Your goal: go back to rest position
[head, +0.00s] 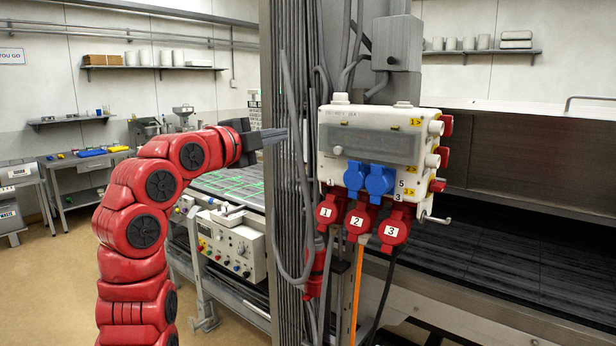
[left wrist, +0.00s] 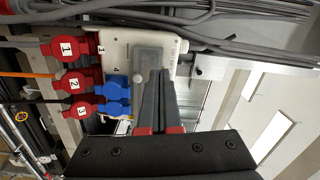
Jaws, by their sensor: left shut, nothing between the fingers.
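My left arm comes in from the left in the head view, red with black joints, and bends over at the top. My left gripper (head: 274,136) points right toward the cables beside the power box (head: 390,122). In the left wrist view the gripper (left wrist: 157,88) is shut with nothing between its dark fingers. The power box also shows there (left wrist: 118,50), sideways, beyond the fingertips; whether they touch anything is unclear. The box carries two blue sockets (head: 369,179) and red plugs numbered 1 (head: 327,211), 2 (head: 358,218) and 3 (head: 394,228). My right gripper is not in view.
A metal column with hanging grey cables (head: 291,180) stands left of the box. A control panel (head: 232,246) sits below a conveyor surface further left. The dark dryer bed (head: 530,265) lies at the right. Open floor (head: 60,290) shows at the lower left.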

